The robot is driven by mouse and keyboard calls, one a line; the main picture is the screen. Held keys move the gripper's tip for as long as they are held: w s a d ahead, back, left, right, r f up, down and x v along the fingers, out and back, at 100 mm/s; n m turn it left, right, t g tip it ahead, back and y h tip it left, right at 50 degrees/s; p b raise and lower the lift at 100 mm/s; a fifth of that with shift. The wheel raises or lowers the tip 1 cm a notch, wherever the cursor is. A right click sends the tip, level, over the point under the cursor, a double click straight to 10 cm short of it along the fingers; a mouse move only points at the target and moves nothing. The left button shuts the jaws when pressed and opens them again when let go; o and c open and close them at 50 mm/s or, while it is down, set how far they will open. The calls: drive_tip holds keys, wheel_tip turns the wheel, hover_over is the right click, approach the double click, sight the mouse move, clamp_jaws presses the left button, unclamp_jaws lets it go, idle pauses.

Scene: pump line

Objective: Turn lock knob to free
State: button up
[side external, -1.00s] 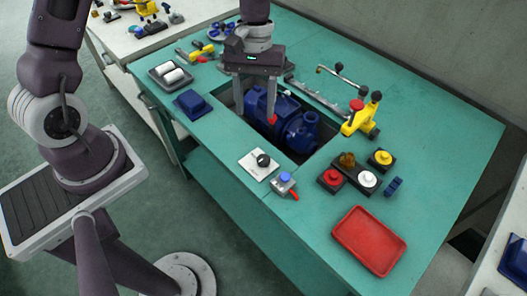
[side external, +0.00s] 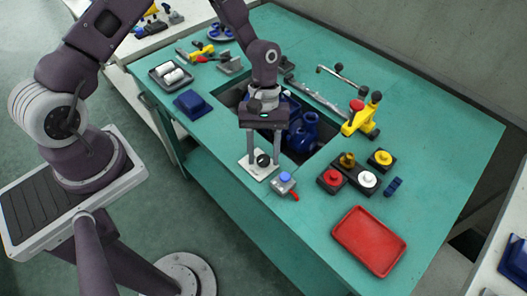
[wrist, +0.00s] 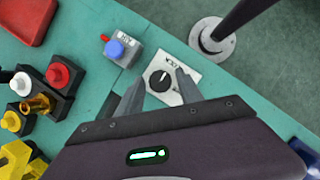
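The lock knob (side external: 263,160) is a round black dial on a white plate (side external: 253,170) near the table's front edge. In the wrist view the knob (wrist: 160,82) shows a white pointer line, and dark lettering is on the plate (wrist: 181,61). My gripper (side external: 262,161) points down over the plate with its fingers apart. In the wrist view the gripper's fingers (wrist: 160,76) lie on either side of the knob. I cannot tell whether either finger touches it or how high the tips are.
A grey box with a blue button (side external: 285,178) and red lever sits close beside the plate. A blue pump (side external: 304,133) lies in the recess behind. Red, brown, white and yellow knobs on black blocks stand right, near a red tray (side external: 370,242).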

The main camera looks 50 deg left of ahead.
clamp_jaws()
drive_tip(key=shift+m, duration=0.4)
drive_tip(key=m, duration=0.2)
drive_tip(key=m+g+y, duration=0.1)
drive_tip(key=m, duration=0.1)
drive_tip(key=shift+w+d+y, duration=0.1)
drive_tip(key=shift+w+y, duration=0.05)
drive_tip(key=shift+y, duration=0.15)
drive_tip(key=m, duration=0.2)
drive_tip(key=m+y, duration=0.1)
drive_tip(key=m, duration=0.1)
drive_tip(key=shift+d+y, duration=0.1)
drive_tip(key=shift+y, duration=0.2)
drive_tip(key=m+y, duration=0.1)
drive_tip(key=m, duration=0.4)
drive_tip(key=shift+d+y, duration=0.15)
drive_tip(key=shift+y, duration=0.25)
drive_tip(key=shift+m+t+y, duration=0.5)
drive_tip(key=shift+m+y, duration=0.1)
drive_tip(key=shift+m, duration=1.6)
